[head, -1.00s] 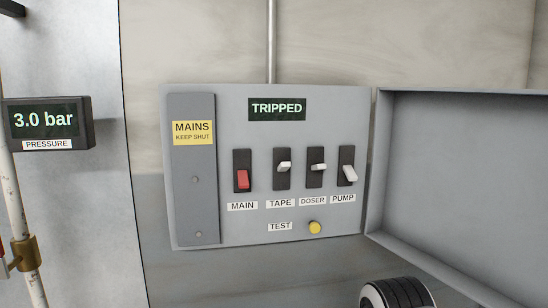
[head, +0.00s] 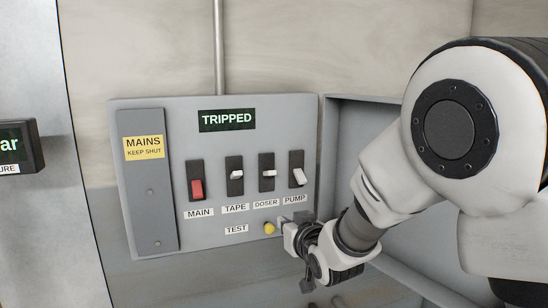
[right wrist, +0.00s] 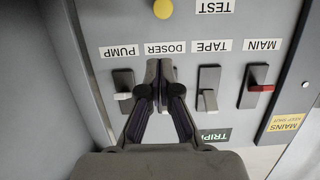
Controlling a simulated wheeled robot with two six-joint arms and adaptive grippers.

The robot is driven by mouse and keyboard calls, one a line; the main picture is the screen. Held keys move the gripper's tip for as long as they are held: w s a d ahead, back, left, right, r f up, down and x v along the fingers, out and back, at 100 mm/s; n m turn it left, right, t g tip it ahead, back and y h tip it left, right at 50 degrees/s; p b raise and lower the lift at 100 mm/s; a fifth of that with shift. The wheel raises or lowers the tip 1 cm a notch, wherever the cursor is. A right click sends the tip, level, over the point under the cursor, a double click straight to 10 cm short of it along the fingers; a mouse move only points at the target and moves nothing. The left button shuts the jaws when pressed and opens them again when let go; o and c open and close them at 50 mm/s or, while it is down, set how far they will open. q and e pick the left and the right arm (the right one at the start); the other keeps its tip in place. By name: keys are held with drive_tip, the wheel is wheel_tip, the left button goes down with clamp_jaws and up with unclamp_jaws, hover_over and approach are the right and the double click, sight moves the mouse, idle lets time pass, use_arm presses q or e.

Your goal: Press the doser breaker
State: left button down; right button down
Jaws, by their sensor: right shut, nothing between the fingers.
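The doser breaker (head: 267,173) is a black switch with a white lever at about mid-height, third in the row on the grey panel (head: 225,248), above the DOSER label. My right gripper (head: 297,236) is shut and empty, low in front of the panel's right side, by the yellow test button (head: 269,229). In the upside-down right wrist view, the shut fingertips (right wrist: 161,68) line up with the DOSER label (right wrist: 165,48) and hide most of the doser breaker. I cannot tell whether they touch anything. My left gripper is not in view.
The red main switch (head: 196,189), tape breaker (head: 236,175) and pump breaker (head: 298,177) flank the doser breaker. The display (head: 227,120) reads TRIPPED. The mains cover (head: 148,205) is shut. The open panel door (head: 345,125) stands to the right, behind my arm.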

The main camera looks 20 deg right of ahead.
wheel_tip(320, 180, up, 15)
drive_tip(key=s+t, duration=0.3)
drive_tip(key=p, duration=0.2)
hover_over(270, 173)
drive_tip(key=shift+s+d+r, duration=0.25)
drive_tip(key=shift+d, duration=0.1)
drive_tip(key=shift+w+f+p, duration=0.35)
drive_tip(key=shift+w+p, duration=0.05)
drive_tip(key=shift+w, duration=0.15)
drive_tip(key=shift+s+f+p, duration=0.2)
drive_tip(key=shift+s+f, duration=0.1)
drive_tip(key=shift+f, duration=0.35)
drive_tip(key=shift+s+f+p, duration=0.15)
drive_tip(key=shift+s+f, duration=0.15)
drive_tip(key=shift+f, duration=0.3)
drive_tip(key=shift+s+f, duration=0.2)
drive_tip(key=shift+f, duration=0.3)
